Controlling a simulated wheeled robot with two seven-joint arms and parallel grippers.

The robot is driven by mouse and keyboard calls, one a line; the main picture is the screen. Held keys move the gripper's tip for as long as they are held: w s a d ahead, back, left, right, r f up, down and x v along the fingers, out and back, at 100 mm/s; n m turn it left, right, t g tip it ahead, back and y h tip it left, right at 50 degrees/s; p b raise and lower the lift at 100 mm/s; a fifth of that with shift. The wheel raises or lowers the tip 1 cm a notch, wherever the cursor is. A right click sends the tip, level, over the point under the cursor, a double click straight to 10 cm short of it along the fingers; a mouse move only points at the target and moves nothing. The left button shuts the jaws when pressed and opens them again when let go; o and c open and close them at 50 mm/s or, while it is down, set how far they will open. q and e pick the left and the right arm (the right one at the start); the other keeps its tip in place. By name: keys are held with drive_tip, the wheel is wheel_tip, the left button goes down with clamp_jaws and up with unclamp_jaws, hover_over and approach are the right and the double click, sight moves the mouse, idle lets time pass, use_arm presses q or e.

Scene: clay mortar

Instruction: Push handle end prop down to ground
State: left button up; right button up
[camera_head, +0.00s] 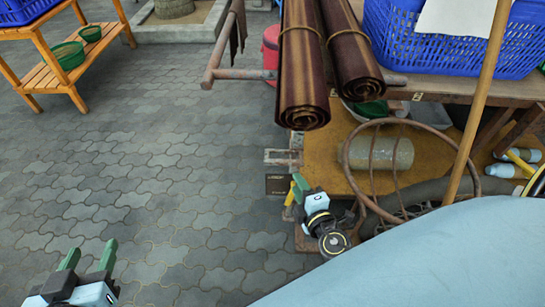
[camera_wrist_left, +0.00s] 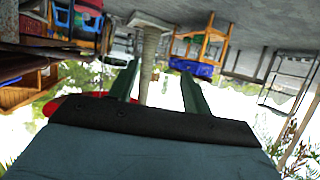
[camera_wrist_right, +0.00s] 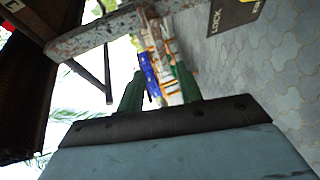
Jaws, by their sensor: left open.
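A worn metal pipe handle (camera_head: 240,74) with a crossbar runs out from the bench at the upper middle. Below it, a worn bar end (camera_head: 283,157) juts left from the bench edge, above a dark label plate (camera_head: 278,184). I cannot tell which part is the prop. My right gripper (camera_head: 299,186) is beside the plate; its green fingers (camera_wrist_right: 158,82) are apart and empty. In the right wrist view a rusty bar (camera_wrist_right: 95,36) crosses beyond them, near a plate marked LOCK (camera_wrist_right: 232,12). My left gripper (camera_head: 89,255) is open and empty over the paving, far left of the bench.
Brown rolls (camera_head: 302,60) overhang the bench, with a blue basket (camera_head: 460,48) behind. A hoop (camera_head: 440,140), a pale cylinder (camera_head: 375,153) and a slanting pole (camera_head: 478,100) crowd the right. A wooden rack (camera_head: 62,88) stands upper left. The paving between is clear.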

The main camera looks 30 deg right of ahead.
sight(283, 162)
use_arm(q)
drive_tip(key=shift+w+d+r+t+h+b, duration=0.15)
drive_tip(key=shift+w+d+r+t, duration=0.1)
drive_tip(key=shift+r+t, duration=0.25)
drive_tip(key=shift+w+d+r+t+h+b, duration=0.1)
drive_tip(key=shift+w+r+t+b, duration=0.15)
drive_tip(key=shift+r, duration=0.3)
drive_tip(key=shift+w+d+r+t+h+b, duration=0.1)
drive_tip(key=shift+w+d+r+t+h, duration=0.1)
drive_tip(key=shift+r+t, duration=0.3)
use_arm(e)
drive_tip(key=shift+x, duration=5.65)
drive_tip(key=shift+d, duration=0.1)
drive_tip(key=shift+c, duration=0.4)
clamp_jaws()
